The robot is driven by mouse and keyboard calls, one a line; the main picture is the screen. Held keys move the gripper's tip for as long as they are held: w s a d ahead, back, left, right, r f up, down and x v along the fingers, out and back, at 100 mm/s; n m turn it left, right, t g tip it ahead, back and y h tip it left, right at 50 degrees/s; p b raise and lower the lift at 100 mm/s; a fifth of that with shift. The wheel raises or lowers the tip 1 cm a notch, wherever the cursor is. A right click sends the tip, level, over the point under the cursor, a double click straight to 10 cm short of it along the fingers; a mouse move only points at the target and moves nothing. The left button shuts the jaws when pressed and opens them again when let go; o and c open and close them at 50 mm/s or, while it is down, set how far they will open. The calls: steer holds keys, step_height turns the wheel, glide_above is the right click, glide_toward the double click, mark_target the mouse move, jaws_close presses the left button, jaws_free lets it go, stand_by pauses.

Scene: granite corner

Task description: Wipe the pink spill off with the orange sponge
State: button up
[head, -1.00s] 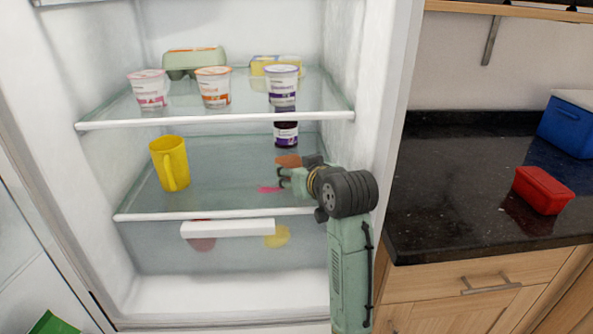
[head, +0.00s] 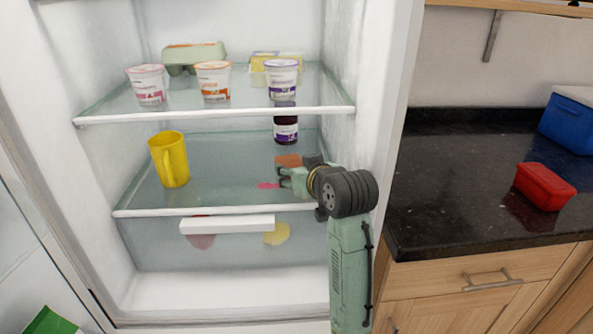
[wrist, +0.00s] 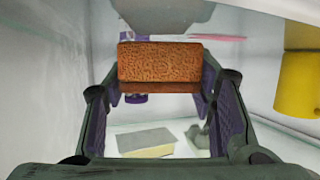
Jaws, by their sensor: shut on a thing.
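My gripper (head: 284,176) reaches into the open fridge at the right of the middle glass shelf. It is shut on the orange sponge (head: 288,160), whose broad face fills the space between the fingers in the wrist view (wrist: 158,64). The pink spill (head: 267,185) is a small patch on that shelf, just left of and nearer than the sponge, partly hidden by my gripper. It shows in the wrist view as a thin pink streak (wrist: 228,38) beyond the sponge. I cannot tell whether the sponge touches the shelf.
A yellow mug (head: 170,158) stands left on the same shelf. A dark jar (head: 286,128) stands behind my gripper. The upper shelf (head: 215,116) holds several yogurt cups and an egg carton (head: 194,58). The fridge's right wall (head: 340,130) is close to my arm.

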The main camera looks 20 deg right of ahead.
mark_target(244, 188)
steer(key=shift+f+b, duration=0.3)
steer(key=shift+f, duration=0.25)
steer(key=shift+w+a+p, duration=0.5)
steer(key=shift+w+a, duration=0.1)
steer(key=shift+a, duration=1.4)
steer(key=shift+w+a+p, duration=0.55)
steer(key=shift+a, duration=1.5)
steer(key=shift+w+a+p, duration=0.5)
steer(key=shift+w+a, duration=0.1)
steer(key=shift+a, duration=1.4)
steer(key=shift+r, duration=0.1)
steer(key=shift+d, duration=0.1)
